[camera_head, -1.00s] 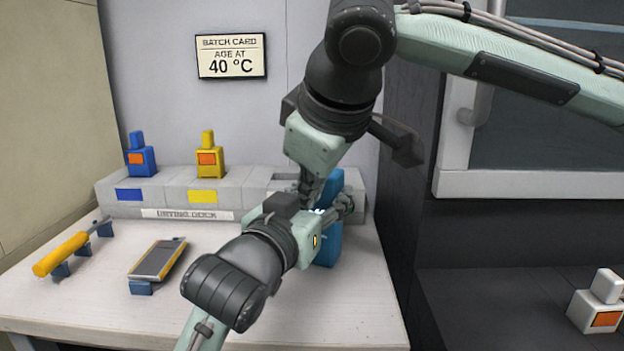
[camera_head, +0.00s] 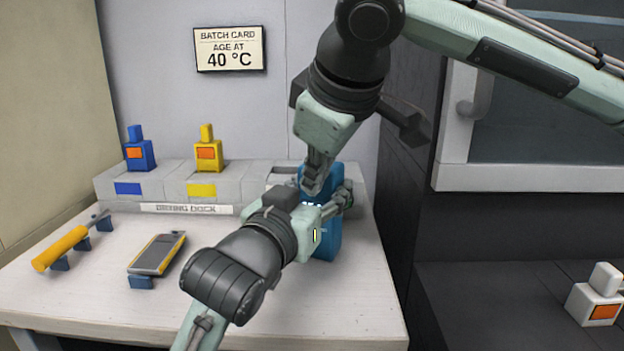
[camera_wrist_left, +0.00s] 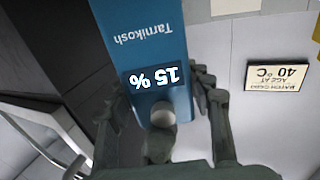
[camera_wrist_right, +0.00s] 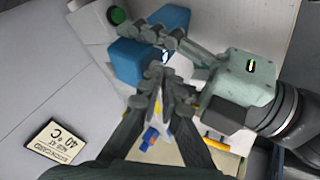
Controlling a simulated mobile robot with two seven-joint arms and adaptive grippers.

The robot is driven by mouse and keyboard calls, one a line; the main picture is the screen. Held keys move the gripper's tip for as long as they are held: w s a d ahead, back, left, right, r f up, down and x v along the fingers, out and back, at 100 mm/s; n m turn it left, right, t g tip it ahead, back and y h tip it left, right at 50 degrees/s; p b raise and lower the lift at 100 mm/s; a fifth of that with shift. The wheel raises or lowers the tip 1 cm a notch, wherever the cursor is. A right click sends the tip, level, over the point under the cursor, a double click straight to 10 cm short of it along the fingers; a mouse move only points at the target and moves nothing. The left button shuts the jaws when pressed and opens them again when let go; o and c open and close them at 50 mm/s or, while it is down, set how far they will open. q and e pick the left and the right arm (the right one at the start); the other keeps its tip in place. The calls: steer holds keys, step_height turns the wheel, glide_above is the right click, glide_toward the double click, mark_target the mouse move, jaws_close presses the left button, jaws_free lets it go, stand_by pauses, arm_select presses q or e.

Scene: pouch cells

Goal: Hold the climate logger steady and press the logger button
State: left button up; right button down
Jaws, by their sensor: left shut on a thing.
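The blue climate logger (camera_head: 328,238) stands upright at the right end of the bench. In the left wrist view the logger (camera_wrist_left: 140,40) appears upside down, with a "15 %" display and a round pale button (camera_wrist_left: 163,114). My left gripper (camera_head: 328,205) is shut on the logger, with a finger on either side. My right gripper (camera_head: 314,188) comes from above, its fingertips together, in front of the logger's upper part. In the right wrist view its closed fingertips (camera_wrist_right: 155,75) are close to the logger (camera_wrist_right: 132,62). Whether they touch the button cannot be told.
Behind is a grey drying dock (camera_head: 165,208) bearing a blue bottle-like unit (camera_head: 140,155) and a yellow one (camera_head: 208,156). A yellow-handled tool (camera_head: 62,248) and a handheld meter (camera_head: 157,254) lie at left on blue rests. A white unit (camera_head: 592,305) stands on the dark surface at right.

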steer(key=v, duration=0.9)
steer(key=shift+a, duration=0.1)
arm_select(q)
steer(key=o, duration=1.3)
steer(key=shift+o, duration=0.2)
steer(key=shift+s+a, duration=0.1)
